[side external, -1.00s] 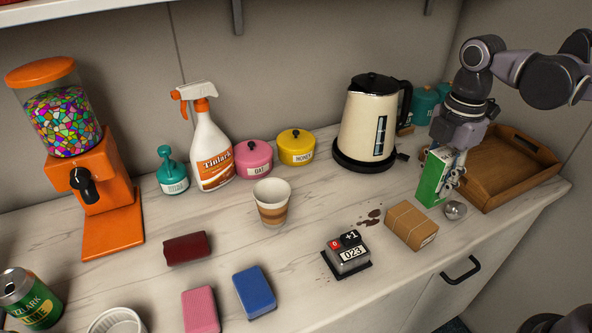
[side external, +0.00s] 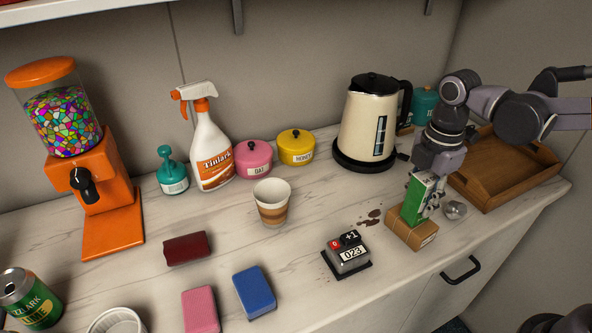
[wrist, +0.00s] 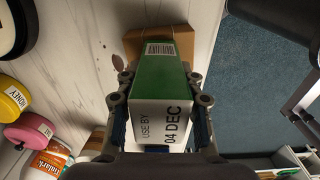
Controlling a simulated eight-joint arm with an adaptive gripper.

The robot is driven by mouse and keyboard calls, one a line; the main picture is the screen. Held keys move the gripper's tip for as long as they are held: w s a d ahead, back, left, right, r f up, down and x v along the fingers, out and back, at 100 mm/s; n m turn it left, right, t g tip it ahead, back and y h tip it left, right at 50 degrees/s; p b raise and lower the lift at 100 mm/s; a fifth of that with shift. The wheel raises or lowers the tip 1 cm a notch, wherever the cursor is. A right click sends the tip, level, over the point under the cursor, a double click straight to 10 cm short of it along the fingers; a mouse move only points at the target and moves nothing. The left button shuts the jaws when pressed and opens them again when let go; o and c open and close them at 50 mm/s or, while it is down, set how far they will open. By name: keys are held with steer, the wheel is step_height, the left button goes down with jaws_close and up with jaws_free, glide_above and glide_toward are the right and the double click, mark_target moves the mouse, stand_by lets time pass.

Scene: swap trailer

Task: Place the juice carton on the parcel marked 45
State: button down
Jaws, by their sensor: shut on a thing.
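My gripper (side external: 425,188) is shut on the green and white juice carton (side external: 415,201), with a finger on either side of it. The carton leans slightly in the side view. Its lower end is at the brown parcel (side external: 402,232), over the parcel's top; I cannot tell whether they touch. The parcel's label is too small to read. In the wrist view the carton (wrist: 162,75) shows "USE BY 04 DEC" on its near end, and part of the parcel (wrist: 184,44) shows beyond it.
A metal ball-like item (side external: 455,210) sits right of the parcel, near the wooden tray (side external: 500,197). A counter device reading 023 (side external: 347,255) stands left of the parcel. The cream kettle (side external: 368,125) is behind.

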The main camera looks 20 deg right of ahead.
steer(key=c, duration=0.8)
jaws_free()
steer(key=shift+f, duration=0.1)
steer(key=shift+c, duration=0.2)
step_height(320, 180, up, 12)
steer(key=shift+r, duration=0.2)
steer(key=shift+f, duration=6.1)
steer(key=shift+r, duration=0.1)
